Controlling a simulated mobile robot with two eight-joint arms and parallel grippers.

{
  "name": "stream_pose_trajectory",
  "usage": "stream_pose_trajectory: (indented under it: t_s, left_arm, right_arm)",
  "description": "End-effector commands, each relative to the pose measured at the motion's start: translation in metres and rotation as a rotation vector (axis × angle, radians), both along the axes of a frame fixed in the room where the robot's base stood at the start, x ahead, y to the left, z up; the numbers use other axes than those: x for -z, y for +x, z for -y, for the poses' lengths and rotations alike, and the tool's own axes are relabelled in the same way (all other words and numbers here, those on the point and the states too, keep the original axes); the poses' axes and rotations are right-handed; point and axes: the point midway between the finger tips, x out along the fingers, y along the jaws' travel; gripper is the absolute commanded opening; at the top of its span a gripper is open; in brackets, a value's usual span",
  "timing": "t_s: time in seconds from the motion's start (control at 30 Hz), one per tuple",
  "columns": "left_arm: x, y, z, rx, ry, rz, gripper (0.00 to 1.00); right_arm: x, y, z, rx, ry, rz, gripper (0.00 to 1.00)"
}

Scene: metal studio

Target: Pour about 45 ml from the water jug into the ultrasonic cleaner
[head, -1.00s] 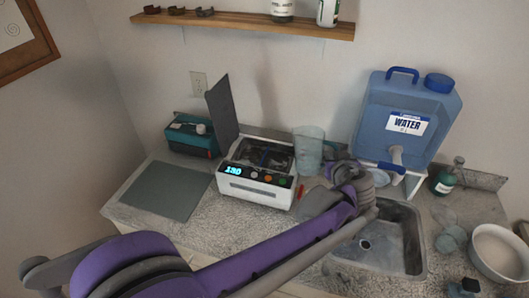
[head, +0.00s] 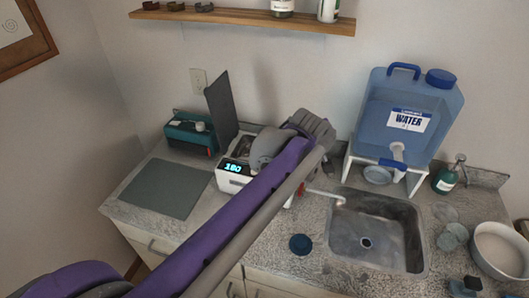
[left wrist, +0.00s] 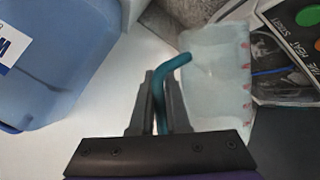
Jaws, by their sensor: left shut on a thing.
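The ultrasonic cleaner (head: 233,178) is a white box with a lit display and a raised dark lid (head: 221,105). My left arm covers much of it in the head view. Its panel and open basin show at the upper right of the left wrist view (left wrist: 270,50). My left gripper (left wrist: 160,85) is shut on the teal handle of the water jug (left wrist: 215,80), a translucent vessel with red marks. The jug is beside the cleaner and overlaps its edge in that view. In the head view it is hidden behind my arm. Its water level and tilt cannot be told. My right gripper is not in view.
A blue water container (head: 408,115) on a white stand is right of the arm, behind the sink (head: 375,235). A teal box (head: 190,133) and grey mat (head: 160,188) lie left. A dark blue round piece (head: 300,245) lies at the counter front. A shelf (head: 240,18) hangs above.

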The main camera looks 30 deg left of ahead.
Motion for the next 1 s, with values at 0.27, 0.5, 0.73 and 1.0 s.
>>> stream_pose_trajectory:
  t_s: [0.27, 0.5, 0.73, 1.0]
  left_arm:
    - [-0.007, 0.001, -0.011, -0.005, -0.167, -0.003, 0.0]
    - [0.001, 0.0, -0.02, -0.006, -0.31, -0.006, 0.0]
    - [0.003, 0.0, -0.021, -0.004, -0.356, -0.007, 0.0]
    - [0.003, 0.0, -0.024, -0.004, -0.394, -0.008, 0.0]
  right_arm:
    - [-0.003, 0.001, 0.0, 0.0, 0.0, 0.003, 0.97]
    - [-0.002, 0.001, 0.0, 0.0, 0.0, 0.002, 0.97]
    - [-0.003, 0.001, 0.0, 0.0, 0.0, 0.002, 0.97]
    - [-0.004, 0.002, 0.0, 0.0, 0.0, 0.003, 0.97]
